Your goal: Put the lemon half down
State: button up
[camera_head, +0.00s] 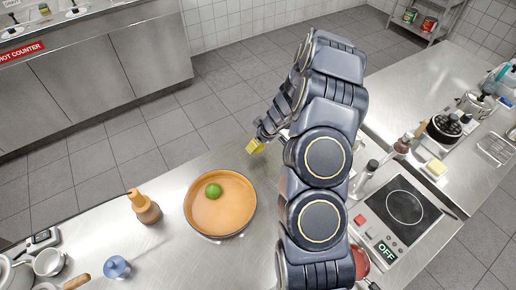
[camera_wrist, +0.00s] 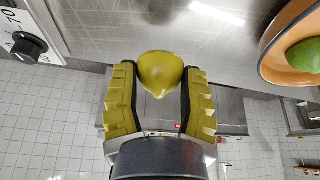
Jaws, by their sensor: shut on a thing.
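My gripper (camera_wrist: 160,72) is shut on the yellow lemon half (camera_wrist: 159,70), which sits between its two yellow fingers in the wrist view. The lemon's pointed end faces the wrist camera. In the head view my gripper (camera_head: 257,146) is near the far edge of the steel counter (camera_head: 165,240), right of and beyond the orange-brown round dish. I cannot clearly tell the lemon from the yellow fingers there. In the wrist view the counter (camera_wrist: 150,22) shows beyond the lemon; I cannot tell whether the two touch.
The orange-brown dish (camera_head: 232,218) holds a green lime (camera_head: 213,190). An orange-brown bottle (camera_head: 145,207) and a blue-lidded item (camera_head: 117,267) stand left of it. A hob (camera_head: 402,207) and a shaker bottle (camera_head: 364,178) are to the right. Bare counter lies between dish and arm.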

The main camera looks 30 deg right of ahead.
aim_at(258, 154)
jog(key=shift+w+d+f, duration=0.2)
jog(key=shift+w+f, duration=0.15)
jog(key=shift+f, duration=0.15)
jog(key=shift+w+f, duration=0.1)
jog(key=shift+f, duration=1.45)
jog(key=shift+f, duration=0.1)
jog(key=o, duration=1)
